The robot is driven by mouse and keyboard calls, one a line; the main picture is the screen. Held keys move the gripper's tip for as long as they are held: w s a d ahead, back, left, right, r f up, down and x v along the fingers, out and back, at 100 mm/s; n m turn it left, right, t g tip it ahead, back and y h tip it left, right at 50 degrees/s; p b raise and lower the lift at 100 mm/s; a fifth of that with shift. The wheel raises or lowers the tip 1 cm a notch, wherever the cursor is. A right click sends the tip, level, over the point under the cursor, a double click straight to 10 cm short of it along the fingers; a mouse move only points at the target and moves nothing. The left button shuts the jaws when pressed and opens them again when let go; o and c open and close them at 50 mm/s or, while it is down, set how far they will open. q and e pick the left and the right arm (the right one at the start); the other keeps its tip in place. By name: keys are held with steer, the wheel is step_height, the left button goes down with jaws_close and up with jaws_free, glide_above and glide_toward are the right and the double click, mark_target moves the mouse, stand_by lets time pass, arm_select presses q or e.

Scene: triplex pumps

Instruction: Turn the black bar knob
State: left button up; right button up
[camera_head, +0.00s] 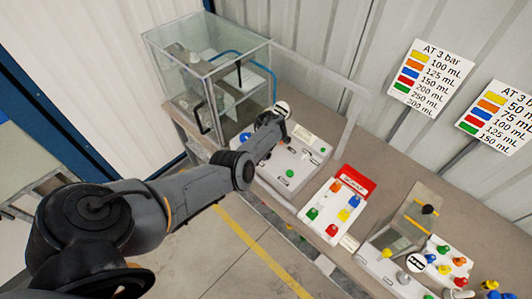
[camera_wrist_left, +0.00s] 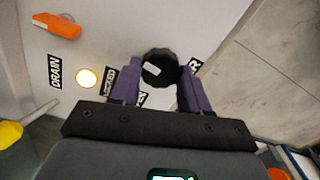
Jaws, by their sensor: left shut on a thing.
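The black knob (camera_wrist_left: 160,66) is on the white panel in the left wrist view, with a small white mark on it. My left gripper (camera_wrist_left: 158,84) has its two purple fingers on either side of the knob and is shut on it. In the head view, my left arm reaches in from the left, and its gripper (camera_head: 272,124) is at the white pump console (camera_head: 293,162). The arm and gripper hide the knob there. My right gripper is in neither view.
An orange handle (camera_wrist_left: 57,25), a lit round lamp (camera_wrist_left: 87,78) and a DRAIN label (camera_wrist_left: 55,72) are on the panel. A glass-walled case (camera_head: 215,75) stands behind the console. A board with coloured knobs (camera_head: 331,207) and a red sign (camera_head: 353,183) lie to its right.

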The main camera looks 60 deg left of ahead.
arm_select(q)
steer(key=shift+n+b, duration=0.3)
steer(key=shift+n, duration=0.7)
steer(key=o, duration=1.1)
steer(key=shift+c, duration=0.2)
step_height(320, 180, up, 11)
steer(key=p, duration=0.3)
steer(key=shift+f, duration=0.1)
